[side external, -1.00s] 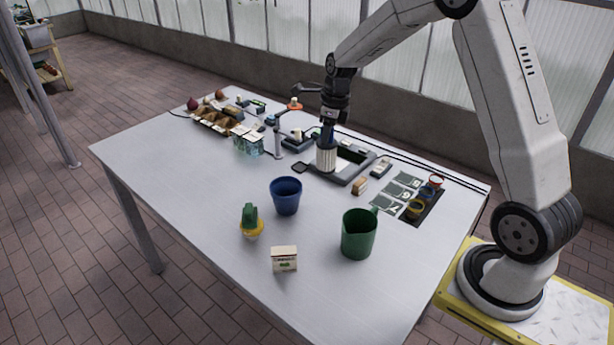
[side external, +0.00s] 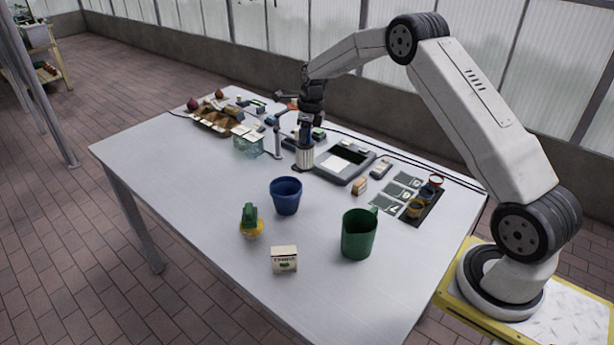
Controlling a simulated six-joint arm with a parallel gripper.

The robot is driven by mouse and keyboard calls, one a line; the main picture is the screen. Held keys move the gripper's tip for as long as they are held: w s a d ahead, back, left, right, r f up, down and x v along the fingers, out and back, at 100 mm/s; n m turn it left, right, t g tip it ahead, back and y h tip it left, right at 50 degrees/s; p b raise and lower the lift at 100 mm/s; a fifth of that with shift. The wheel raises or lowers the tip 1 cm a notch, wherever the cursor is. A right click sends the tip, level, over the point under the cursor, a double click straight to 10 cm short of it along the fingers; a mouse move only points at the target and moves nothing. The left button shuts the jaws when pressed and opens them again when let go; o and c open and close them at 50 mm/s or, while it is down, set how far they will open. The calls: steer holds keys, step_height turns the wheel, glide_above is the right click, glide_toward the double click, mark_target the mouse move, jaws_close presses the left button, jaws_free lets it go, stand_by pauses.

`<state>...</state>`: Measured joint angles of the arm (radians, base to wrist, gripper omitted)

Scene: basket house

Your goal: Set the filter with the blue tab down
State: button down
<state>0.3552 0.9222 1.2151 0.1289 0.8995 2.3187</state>
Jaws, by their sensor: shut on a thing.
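The filter, a white ribbed cylinder (side external: 305,158), is upright under my gripper (side external: 305,140) at the back middle of the table. My gripper points down and is shut on its top. A small blue part shows between the jaws and the white body; I cannot tell its exact shape. The filter is at the left end of a dark grey tray-like frame (side external: 357,176) with a pale opening. I cannot tell whether its bottom touches the table.
A thin grey post (side external: 277,140) stands close to the left of the filter. A clear teal box (side external: 248,146) is further left. The left front table is clear.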

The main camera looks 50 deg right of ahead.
mark_target(298, 141)
steer(key=shift+w+d+f, duration=0.25)
steer(key=shift+w+f, duration=0.6)
steer(key=shift+f, duration=0.15)
steer(key=shift+w+d+f, duration=0.2)
steer(key=shift+w+f, duration=0.65)
steer(key=shift+f, duration=0.15)
steer(key=shift+f, duration=0.1)
steer(key=shift+w+f, duration=0.1)
steer(key=shift+f, duration=1.55)
steer(key=shift+f, duration=0.15)
steer(key=c, duration=0.6)
jaws_free()
steer(key=r, duration=0.4)
steer(key=s+r, duration=0.1)
steer(key=r, duration=0.7)
steer(key=shift+s+d, duration=0.3)
steer(key=shift+d, duration=0.1)
